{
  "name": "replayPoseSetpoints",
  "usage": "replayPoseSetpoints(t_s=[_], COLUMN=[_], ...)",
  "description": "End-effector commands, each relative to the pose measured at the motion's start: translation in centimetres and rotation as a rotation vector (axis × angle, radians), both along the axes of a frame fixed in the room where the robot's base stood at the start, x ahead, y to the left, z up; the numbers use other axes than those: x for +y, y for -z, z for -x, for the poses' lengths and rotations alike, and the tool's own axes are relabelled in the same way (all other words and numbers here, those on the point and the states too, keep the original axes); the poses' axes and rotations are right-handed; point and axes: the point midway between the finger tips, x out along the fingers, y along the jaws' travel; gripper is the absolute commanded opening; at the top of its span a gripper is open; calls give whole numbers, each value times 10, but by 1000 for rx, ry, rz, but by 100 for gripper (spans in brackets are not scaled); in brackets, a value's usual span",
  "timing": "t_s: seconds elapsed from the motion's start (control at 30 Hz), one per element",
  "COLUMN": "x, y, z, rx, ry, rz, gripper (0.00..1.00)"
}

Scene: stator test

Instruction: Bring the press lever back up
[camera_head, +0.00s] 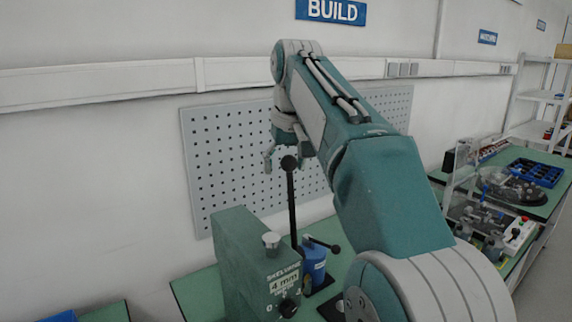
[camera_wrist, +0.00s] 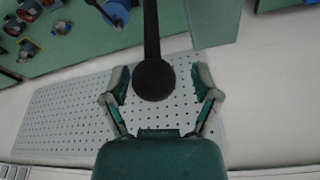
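A black lever (camera_head: 291,205) with a round ball knob (camera_head: 289,163) rises nearly upright in the head view, beside a green machine housing (camera_head: 247,262) marked 4 mm. Its lower end is hidden behind the housing. My gripper (camera_head: 286,152) is at the height of the knob. In the wrist view the knob (camera_wrist: 154,80) lies between the two spread fingers, with a gap on each side, and the rod (camera_wrist: 151,30) runs away to the top. My gripper is open, and no finger visibly touches the knob.
A blue device (camera_head: 314,262) with a short black-knobbed handle (camera_head: 325,244) stands right of the housing on the green bench. A grey pegboard (camera_head: 230,150) is on the wall behind. Another bench with a blue tray (camera_head: 537,172) is at the right.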

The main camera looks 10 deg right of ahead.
Motion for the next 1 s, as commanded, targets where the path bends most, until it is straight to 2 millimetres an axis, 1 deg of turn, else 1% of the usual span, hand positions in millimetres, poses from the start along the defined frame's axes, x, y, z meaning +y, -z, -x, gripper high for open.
replayPoseSetpoints(t_s=[0.27, 0.37, 0.73, 1.0], x=[-1, -1, -1, 0], y=[-1, -6, -48, -66], z=[0, 1, 11, 15], rx=[-1, -3, -3, -1], ry=[1, 2, 1, 1], rz=[2, 1, 2, 2], gripper=[81, 81, 81, 81])
